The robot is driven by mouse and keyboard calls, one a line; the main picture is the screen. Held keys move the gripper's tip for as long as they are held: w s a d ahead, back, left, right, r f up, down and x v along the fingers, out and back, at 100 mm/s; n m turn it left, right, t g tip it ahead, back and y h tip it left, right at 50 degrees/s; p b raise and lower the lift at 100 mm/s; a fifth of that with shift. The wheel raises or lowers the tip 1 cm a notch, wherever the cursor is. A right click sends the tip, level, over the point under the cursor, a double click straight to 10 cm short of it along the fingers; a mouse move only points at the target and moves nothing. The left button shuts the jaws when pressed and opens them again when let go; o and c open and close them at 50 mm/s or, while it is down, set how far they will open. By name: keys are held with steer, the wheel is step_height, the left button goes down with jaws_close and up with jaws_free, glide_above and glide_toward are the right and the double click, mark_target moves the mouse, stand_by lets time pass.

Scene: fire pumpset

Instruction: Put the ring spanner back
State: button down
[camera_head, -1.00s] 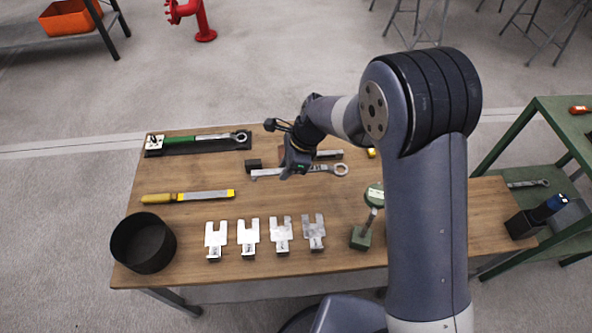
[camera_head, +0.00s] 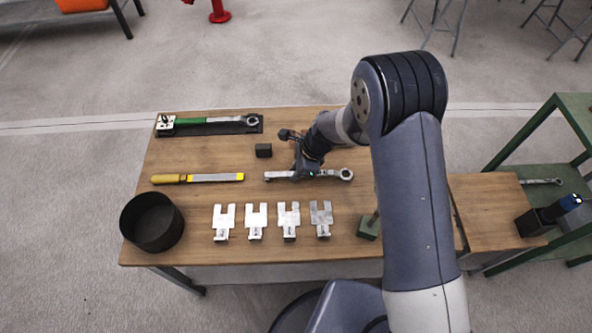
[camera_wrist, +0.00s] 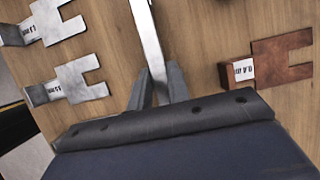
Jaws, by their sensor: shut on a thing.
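The ring spanner (camera_head: 336,173) is a long silver bar with a ring at its right end. My gripper (camera_head: 306,172) is shut around its middle, and the spanner lies across the picture over the table. In the wrist view the shank (camera_wrist: 146,30) runs up from between the two fingers (camera_wrist: 158,88). The gap between spanner and tabletop cannot be judged. My arm hides the table behind the gripper.
Forked metal plates (camera_head: 289,221) stand in a row in front. A brown forked plate (camera_wrist: 278,58) shows in the wrist view. A yellow-handled file (camera_head: 205,178), black round bin (camera_head: 152,222) and green-handled tool (camera_head: 205,121) lie left.

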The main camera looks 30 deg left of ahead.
steer(key=shift+f, duration=0.2)
steer(key=c, duration=1.3)
jaws_free()
steer(key=shift+r, duration=0.1)
steer(key=v, duration=1.2)
steer(key=shift+d+r, duration=0.1)
